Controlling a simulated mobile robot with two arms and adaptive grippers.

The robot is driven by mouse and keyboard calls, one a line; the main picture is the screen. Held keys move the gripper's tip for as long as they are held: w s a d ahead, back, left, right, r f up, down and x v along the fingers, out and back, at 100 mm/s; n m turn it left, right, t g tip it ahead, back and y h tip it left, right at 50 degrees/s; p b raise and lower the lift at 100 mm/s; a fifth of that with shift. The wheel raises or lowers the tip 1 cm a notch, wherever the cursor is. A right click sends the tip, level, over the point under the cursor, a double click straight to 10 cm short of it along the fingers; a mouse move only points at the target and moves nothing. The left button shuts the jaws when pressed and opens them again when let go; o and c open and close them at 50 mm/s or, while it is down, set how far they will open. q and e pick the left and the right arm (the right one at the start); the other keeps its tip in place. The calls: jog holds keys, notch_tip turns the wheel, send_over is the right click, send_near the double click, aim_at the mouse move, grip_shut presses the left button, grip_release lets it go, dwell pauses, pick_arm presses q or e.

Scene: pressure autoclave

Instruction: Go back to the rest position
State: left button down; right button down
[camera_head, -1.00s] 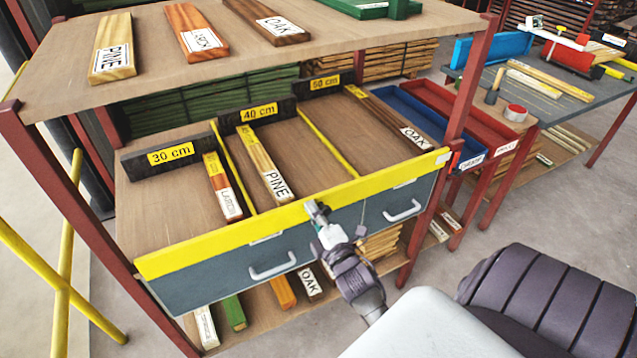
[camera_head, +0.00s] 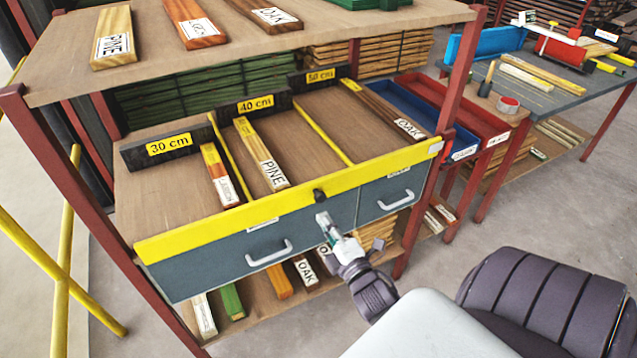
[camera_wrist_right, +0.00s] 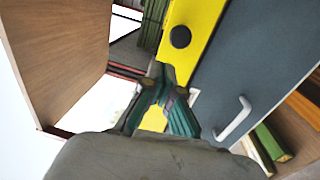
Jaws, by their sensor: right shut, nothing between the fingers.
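My right gripper (camera_head: 323,219) is shut and empty. It hangs in front of the grey drawer front, just below the black knob (camera_head: 319,195) on the yellow rail (camera_head: 270,208). In the right wrist view my right gripper (camera_wrist_right: 165,75) points toward the rail, with the black knob (camera_wrist_right: 180,37) beyond its fingertips and apart from them. My left gripper is in neither view.
A sorting shelf (camera_head: 170,205) with 30, 40 and 50 cm bays holds labelled boards. Below the rail are two drawer handles (camera_head: 268,254) (camera_head: 396,200). A workbench (camera_head: 560,95) stands at the right.

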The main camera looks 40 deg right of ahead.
jog(key=r+v, duration=0.1)
jog(key=v, duration=0.4)
jog(key=s+a+f+m+g+y, duration=0.1)
jog(key=s+a+f+m+g, duration=0.15)
jog(key=f, duration=0.85)
jog(key=s+a+f+m+g+y, duration=0.1)
jog(key=s+a+f+m+g, duration=0.2)
jog(key=f, duration=0.7)
jog(key=s+a+f+m+g+y, duration=0.1)
jog(key=a+f+m+g, duration=0.2)
jog(key=f, duration=0.8)
jog(key=s+a+f+m+g, duration=0.1)
jog(key=s+f+g, duration=0.2)
jog(key=s+f, duration=0.3)
jog(key=s+a+f+m+g+y, duration=0.1)
jog(key=s+f+m+g, duration=0.1)
jog(key=s+f, duration=0.4)
jog(key=s+a+f+m+g, duration=0.1)
jog(key=s+f+g, duration=0.3)
jog(key=s, duration=0.9)
jog(key=shift+s+a+f+b, duration=0.3)
jog(key=shift+s+a+f, duration=0.15)
jog(key=shift+f, duration=0.45)
jog(key=shift+m, duration=0.25)
